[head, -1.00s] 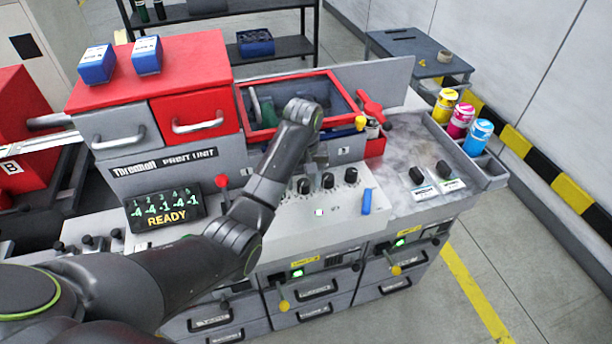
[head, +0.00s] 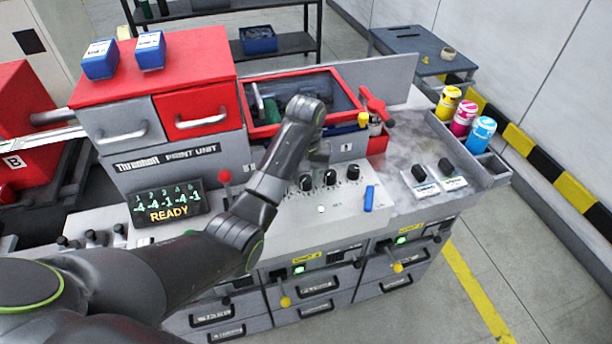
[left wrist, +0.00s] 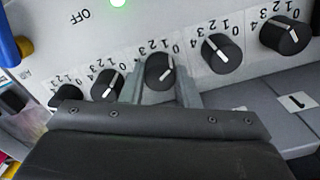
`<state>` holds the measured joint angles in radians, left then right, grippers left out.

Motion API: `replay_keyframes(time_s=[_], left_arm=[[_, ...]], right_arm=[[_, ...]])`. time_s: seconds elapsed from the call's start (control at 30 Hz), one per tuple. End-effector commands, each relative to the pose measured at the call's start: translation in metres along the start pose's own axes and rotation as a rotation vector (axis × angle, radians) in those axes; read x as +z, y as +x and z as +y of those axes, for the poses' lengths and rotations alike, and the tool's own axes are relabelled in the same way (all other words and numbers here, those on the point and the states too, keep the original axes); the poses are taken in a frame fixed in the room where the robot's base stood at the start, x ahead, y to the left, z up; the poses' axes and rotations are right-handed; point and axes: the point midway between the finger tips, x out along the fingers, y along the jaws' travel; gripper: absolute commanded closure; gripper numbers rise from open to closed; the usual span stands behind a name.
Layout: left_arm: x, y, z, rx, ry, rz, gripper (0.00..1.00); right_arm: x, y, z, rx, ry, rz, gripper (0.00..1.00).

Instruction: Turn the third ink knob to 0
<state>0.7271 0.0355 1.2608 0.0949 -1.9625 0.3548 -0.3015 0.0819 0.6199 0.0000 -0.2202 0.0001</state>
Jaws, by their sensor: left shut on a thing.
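A row of black ink knobs with white pointer marks and 0-to-4 scales crosses the white panel. In the left wrist view the middle knob (left wrist: 160,70) sits between the two fingers of my left gripper (left wrist: 162,88), which is shut on it. Its pale pointer shows on the right side of its face; the exact number is hard to read. Neighbouring knobs (left wrist: 220,54) and (left wrist: 106,86) stand clear on either side. In the head view my left gripper (head: 317,157) reaches down at the row, and my arm hides part of it. My right gripper is not in view.
The display (head: 167,205) reads READY with small digits above. A blue lever (head: 369,198) stands right of the knobs. Ink bottles (head: 463,118) stand at the right end.

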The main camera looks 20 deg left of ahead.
Motion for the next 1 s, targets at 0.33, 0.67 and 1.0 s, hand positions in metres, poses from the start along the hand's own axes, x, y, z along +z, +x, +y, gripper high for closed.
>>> replay_keyframes(time_s=[0.33,0.67,1.0], left_arm=[[-0.0002,-0.0007,0.0003,0.0,0.057,0.001,0.94],[-0.0002,-0.0006,0.0002,0.0,0.056,0.001,0.5],[-0.0046,-0.0103,0.0021,0.0,0.057,0.002,0.5]], right_arm=[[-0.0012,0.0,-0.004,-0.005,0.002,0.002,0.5],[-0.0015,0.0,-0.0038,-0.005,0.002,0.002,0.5],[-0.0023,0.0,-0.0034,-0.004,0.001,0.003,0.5]])
